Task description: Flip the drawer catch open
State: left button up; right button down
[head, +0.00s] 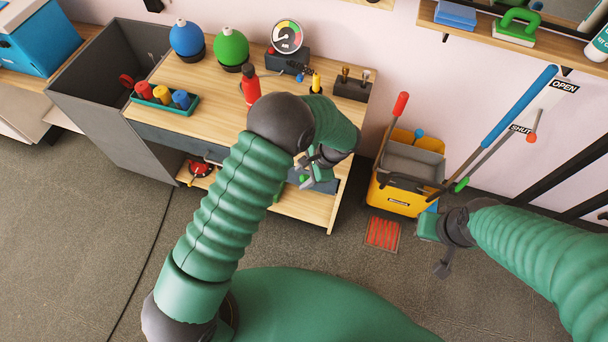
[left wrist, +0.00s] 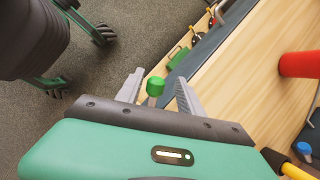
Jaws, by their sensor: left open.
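A green-capped knob on a grey stem (left wrist: 155,87), which looks like the drawer catch, stands between the fingertips of my left gripper (left wrist: 158,90) in the left wrist view. The jaws are open, with a gap visible on both sides of the knob. In the head view my left gripper (head: 312,168) is at the front right of the wooden workbench (head: 215,108), and its wrist hides much of the drawer front (head: 180,143). A small green spot shows beside the fingers. My right gripper (head: 438,245) hangs over the floor, away from the bench; its jaw opening is unclear.
A red bottle (head: 250,86), a tray of coloured pegs (head: 165,98), blue and green flasks (head: 231,48) and a gauge (head: 287,37) stand on the bench. A yellow mop bucket (head: 400,195) stands right of it. The floor at left is clear.

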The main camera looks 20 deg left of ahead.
pick_arm(q)
jog(key=shift+d+r, duration=0.15)
jog(key=shift+d, duration=0.4)
jog(key=c, duration=0.4)
jog(key=shift+d, duration=0.3)
jog(key=c, duration=0.4)
jog(key=shift+a, duration=0.1)
grip_shut()
jog(key=shift+s+a, duration=0.1)
jog(key=shift+a, duration=0.25)
jog(key=p, duration=0.1)
jog(key=h+p, duration=0.1)
jog(key=shift+s+a+p, duration=0.1)
jog(key=shift+a+p, duration=0.2)
jog(key=shift+f+h, duration=0.35)
jog(key=shift+h, duration=0.35)
jog(key=shift+f+h+p, duration=0.3)
pick_arm(e)
jog(key=r, duration=0.1)
jog(key=d+r, duration=0.1)
jog(key=r, duration=0.1)
jog(key=shift+d, duration=0.15)
